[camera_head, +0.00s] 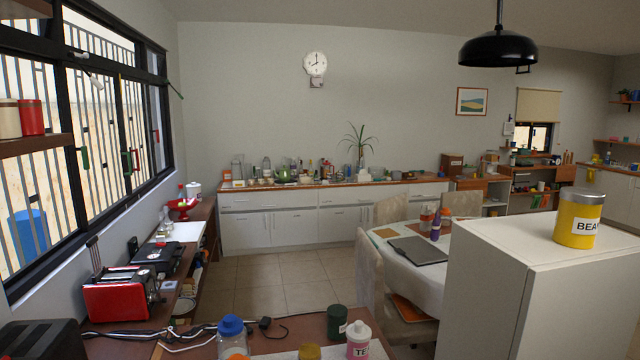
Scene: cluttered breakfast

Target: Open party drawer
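A long white sideboard with a wooden top (375,187) stands against the far wall. Its front has a row of drawers along the top, such as the left drawer (245,202) and the middle drawer (345,196), with cupboard doors below. These drawers look shut. I see no readable label on them, so I cannot tell which one is the party drawer. Neither of my grippers is in view.
Bottles and jars crowd the sideboard top. A dining table (440,275) with chairs (370,275) stands right of centre. A white cabinet (490,270) bears a yellow tin (579,218). A red toaster (120,297) sits left. The tiled floor (280,270) is clear in the middle.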

